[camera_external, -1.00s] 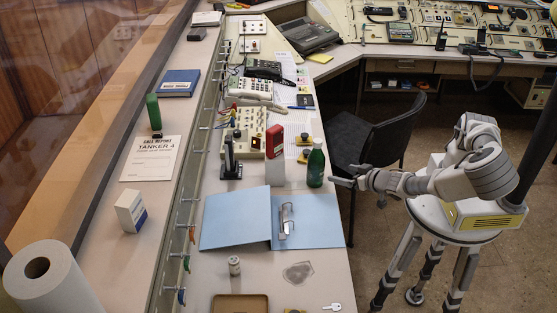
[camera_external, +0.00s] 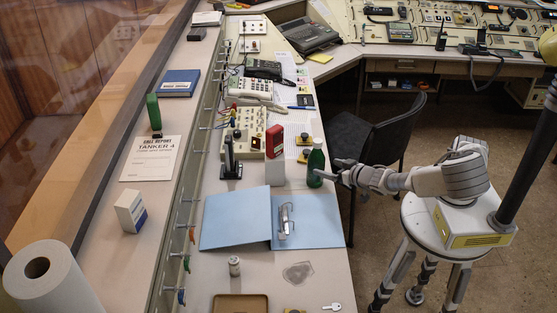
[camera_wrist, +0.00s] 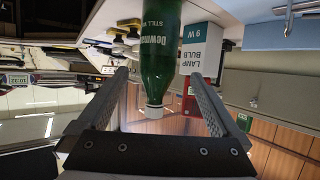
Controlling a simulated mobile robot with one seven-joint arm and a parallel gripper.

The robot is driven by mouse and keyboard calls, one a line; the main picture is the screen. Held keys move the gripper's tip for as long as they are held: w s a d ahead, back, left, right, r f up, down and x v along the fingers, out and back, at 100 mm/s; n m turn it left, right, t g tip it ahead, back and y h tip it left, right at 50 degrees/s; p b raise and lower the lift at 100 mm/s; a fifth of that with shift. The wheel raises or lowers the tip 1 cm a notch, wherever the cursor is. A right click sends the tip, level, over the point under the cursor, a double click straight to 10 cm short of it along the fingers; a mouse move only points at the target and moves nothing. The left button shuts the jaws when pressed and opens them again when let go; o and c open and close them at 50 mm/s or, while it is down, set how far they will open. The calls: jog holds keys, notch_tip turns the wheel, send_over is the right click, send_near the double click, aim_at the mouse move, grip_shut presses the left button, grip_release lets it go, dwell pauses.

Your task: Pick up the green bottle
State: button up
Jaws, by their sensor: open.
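In the wrist view, which looks upside down, the bottle (camera_wrist: 160,60) shows between the two open fingers (camera_wrist: 160,100), cap toward the bottom. I cannot tell whether either finger touches it.
An open blue binder (camera_external: 235,220) lies in front. A dark chair (camera_external: 380,140) stands behind my arm.

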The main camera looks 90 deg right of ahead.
aim_at(322, 165)
jog(key=shift+w+d+f+b, duration=0.1)
jog(key=shift+d+f+b, duration=0.45)
jog(key=shift+b, duration=1.25)
jog(key=b+x, duration=0.2)
jog(key=b, duration=0.1)
jog(key=shift+f+b, duration=0.1)
jog(key=shift+b, duration=0.25)
jog(key=shift+r+b+x, duration=0.2)
jog(key=shift+b+x, duration=0.3)
jog(key=shift+x, duration=0.7)
jog(key=b+x, duration=0.1)
jog(key=x, duration=0.1)
jog(key=b+x, duration=0.1)
jog(key=x, duration=0.1)
jog(key=shift+w+f, duration=0.1)
jog(key=shift+f, duration=0.25)
jog(key=shift+w+d+f+b, duration=0.1)
jog(key=shift+w+d+b, duration=0.25)
jog(key=shift+d, duration=0.15)
jog(key=shift+c, duration=0.2)
jog(key=c, duration=1.4)
